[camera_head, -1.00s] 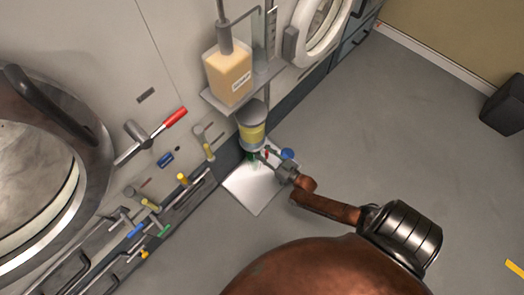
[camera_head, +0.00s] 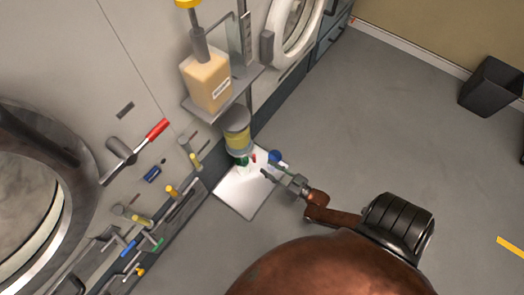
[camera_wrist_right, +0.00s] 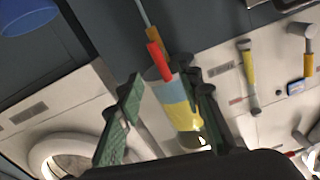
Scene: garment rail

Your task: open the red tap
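A small red tap handle (camera_head: 253,158) sits below the yellow-banded cylinder (camera_head: 236,138) on the wall unit. In the right wrist view a red handle (camera_wrist_right: 158,62) stands in front of the blue and yellow cylinder (camera_wrist_right: 178,105), beyond and roughly between my fingertips. My right gripper (camera_head: 268,174) is just right of and below the red handle in the head view, apart from it. In the wrist view the gripper (camera_wrist_right: 162,82) has its green-padded fingers spread, with nothing held. My left gripper is not in view.
A red-handled lever (camera_head: 157,129) and several coloured valves are on the wall at left. A beige container (camera_head: 207,82) stands above.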

